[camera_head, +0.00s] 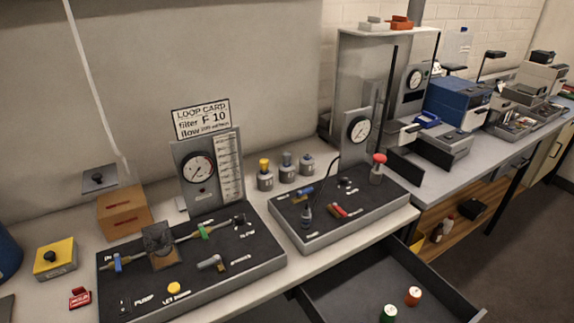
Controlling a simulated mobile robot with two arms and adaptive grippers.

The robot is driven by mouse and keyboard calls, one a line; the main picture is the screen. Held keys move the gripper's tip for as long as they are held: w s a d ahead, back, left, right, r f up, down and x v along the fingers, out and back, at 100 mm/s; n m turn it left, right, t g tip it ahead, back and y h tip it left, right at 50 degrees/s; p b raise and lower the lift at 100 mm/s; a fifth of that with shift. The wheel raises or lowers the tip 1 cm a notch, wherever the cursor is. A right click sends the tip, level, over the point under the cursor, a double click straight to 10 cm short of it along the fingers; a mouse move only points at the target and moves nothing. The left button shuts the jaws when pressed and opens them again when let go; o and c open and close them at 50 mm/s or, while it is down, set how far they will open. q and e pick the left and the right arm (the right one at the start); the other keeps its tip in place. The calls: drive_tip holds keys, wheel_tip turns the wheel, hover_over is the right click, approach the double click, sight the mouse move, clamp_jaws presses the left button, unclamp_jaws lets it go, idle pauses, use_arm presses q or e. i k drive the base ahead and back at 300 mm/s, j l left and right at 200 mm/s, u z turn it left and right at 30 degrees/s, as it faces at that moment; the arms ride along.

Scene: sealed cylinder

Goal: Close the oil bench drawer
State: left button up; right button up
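The oil bench drawer (350,293) stands open below the front edge of the bench, at the bottom of the head view. Its dark inside holds a green container (388,313) and an orange container (413,296), both with white tops. The drawer's near end is cut off by the bottom of the picture. Its back part is hidden under the bench top (345,247). Neither of my grippers is in view.
A black panel (240,262) with gauge, valves and pipe stands on the bench at left. A second panel (300,232) sits right of it, above the drawer. A wooden shelf (465,227) lies right of the drawer. Open floor (530,235) shows at right.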

sight(357, 289)
drive_tip(key=l+z, duration=0.2)
drive_tip(key=z, duration=0.15)
drive_tip(key=l+z, duration=0.45)
drive_tip(key=z, duration=0.2)
drive_tip(key=k, duration=0.05)
